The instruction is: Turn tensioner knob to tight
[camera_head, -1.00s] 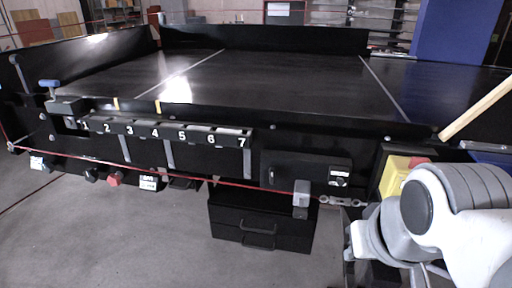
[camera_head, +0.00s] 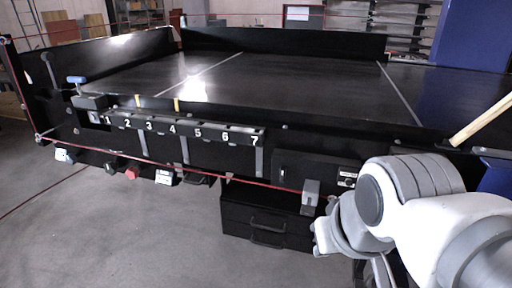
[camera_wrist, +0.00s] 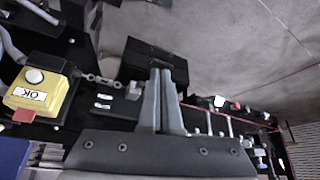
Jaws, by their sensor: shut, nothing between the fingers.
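No part is clearly marked as the tensioner knob. A blue-topped handle (camera_head: 77,79) stands on a dark block at the left end of the conveyor (camera_head: 290,85); it may be the knob, but its setting is too small to read. A grey round-ended lever (camera_head: 47,57) is near it on the side wall. My gripper (camera_wrist: 166,74) is shut and empty in the wrist view, its two grey fingers together in front of the black drawer box (camera_wrist: 150,65). In the head view my arm is at the right, far from the blue-topped handle, and its fingers are not clearly visible.
A numbered rail (camera_head: 185,126) runs along the conveyor front. A red cord (camera_head: 240,179) runs below it to a grey block (camera_head: 310,193). The drawer box (camera_head: 265,215) stands underneath. Open floor (camera_head: 130,235) lies front left.

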